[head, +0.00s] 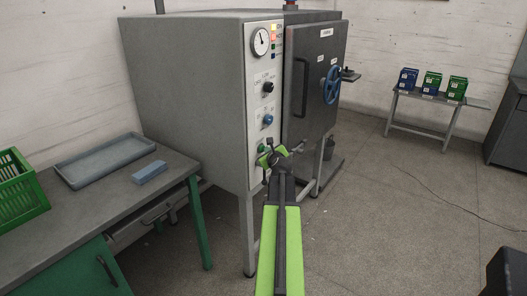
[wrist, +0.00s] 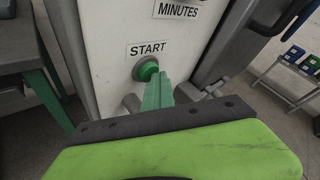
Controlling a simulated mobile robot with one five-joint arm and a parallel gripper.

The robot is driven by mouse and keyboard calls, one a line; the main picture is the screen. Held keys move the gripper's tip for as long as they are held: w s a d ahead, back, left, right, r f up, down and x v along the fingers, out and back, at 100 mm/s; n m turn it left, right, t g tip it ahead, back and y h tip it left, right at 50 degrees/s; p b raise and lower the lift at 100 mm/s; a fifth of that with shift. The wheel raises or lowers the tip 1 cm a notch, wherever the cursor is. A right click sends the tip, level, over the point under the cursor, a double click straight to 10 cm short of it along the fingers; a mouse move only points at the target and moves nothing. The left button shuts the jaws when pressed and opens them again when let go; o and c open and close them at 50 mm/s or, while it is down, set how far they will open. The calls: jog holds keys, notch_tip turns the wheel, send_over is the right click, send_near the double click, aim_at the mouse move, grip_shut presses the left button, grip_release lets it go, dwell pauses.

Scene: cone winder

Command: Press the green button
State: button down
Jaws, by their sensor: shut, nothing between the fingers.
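The green button (wrist: 146,68) sits in a grey ring under a START label on the pale panel of the grey machine. In the wrist view my gripper (wrist: 158,80) is shut and empty, its green fingertips overlapping the lower right of the button. I cannot tell whether they touch it. In the head view my gripper (head: 269,155) is at the bottom of the control panel, in front of the button (head: 262,148), which it partly hides.
The panel (head: 257,100) also carries a gauge (head: 261,42), a black knob (head: 268,87) and a blue knob (head: 268,119). A door with a blue handwheel (head: 332,84) is at the right. A bench with a blue tray (head: 105,160) stands left. Open floor lies right.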

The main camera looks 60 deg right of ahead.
jog(key=shift+w+a+f, duration=0.1)
jog(key=shift+w+a, duration=0.15)
jog(key=shift+w, duration=0.05)
jog(key=s, duration=0.6)
jog(key=shift+s+d, duration=0.1)
jog(key=shift+d, duration=0.05)
dwell(0.5)
jog(key=shift+f, duration=0.1)
